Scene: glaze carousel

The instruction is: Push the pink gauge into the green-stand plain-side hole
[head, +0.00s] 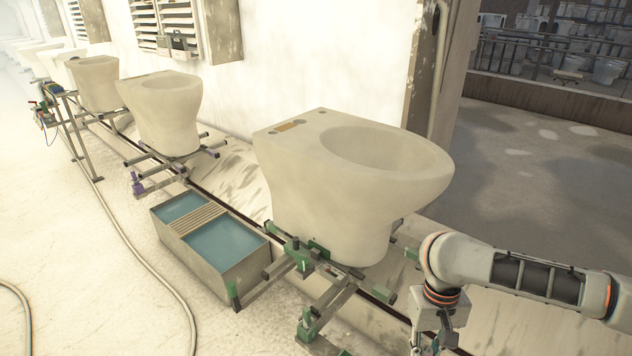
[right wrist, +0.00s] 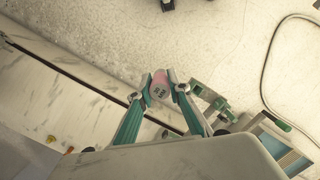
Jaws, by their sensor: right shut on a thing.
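The large cream toilet bowl (head: 330,200) stands upright on the green-clamped stand (head: 318,290) in the head view. Its rear ledge carries a tan patch (head: 291,126) and small dark holes, one near the far edge (head: 322,112). My right gripper (head: 432,346) is at the bottom edge of the head view, right of the stand. In the right wrist view its fingers are shut on the pink gauge (right wrist: 160,86), whose pale lettered end faces the camera. The gauge is apart from the bowl's holes. My left gripper is not in view.
A trough of blue water (head: 218,245) stands left of the green stand. Another bowl on a purple-clamped stand (head: 165,110) is farther back. A hose (head: 135,240) runs along the floor. Floor at the left is mostly clear.

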